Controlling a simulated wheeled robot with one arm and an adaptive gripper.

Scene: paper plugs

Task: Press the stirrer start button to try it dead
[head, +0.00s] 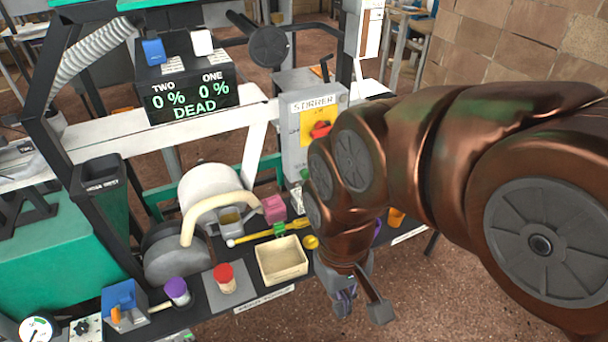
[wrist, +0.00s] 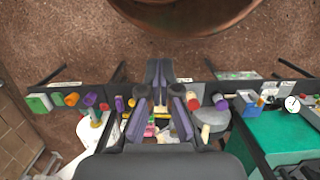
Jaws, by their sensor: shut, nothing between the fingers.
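The grey stirrer box (head: 298,104) stands at the bench's back right in the head view, with a yellow panel and a red rotary handle (head: 320,129). A small green spot (head: 305,175) shows low on its front, partly behind my arm; I cannot tell whether it is the start button. The black display (head: 190,97) reads TWO 0 %, ONE 0 % and DEAD. My gripper (head: 358,308) is shut and empty, pointing down by the bench's front edge, apart from the stirrer box. Its fingers show in the wrist view (wrist: 162,112).
On the bench are a cream tray (head: 281,260), a red-capped jar (head: 225,280), a purple-capped jar (head: 178,292), a pink block (head: 274,208) and a yellow tool (head: 265,234). A white domed vessel (head: 209,184) stands left. Open floor lies in front of the bench.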

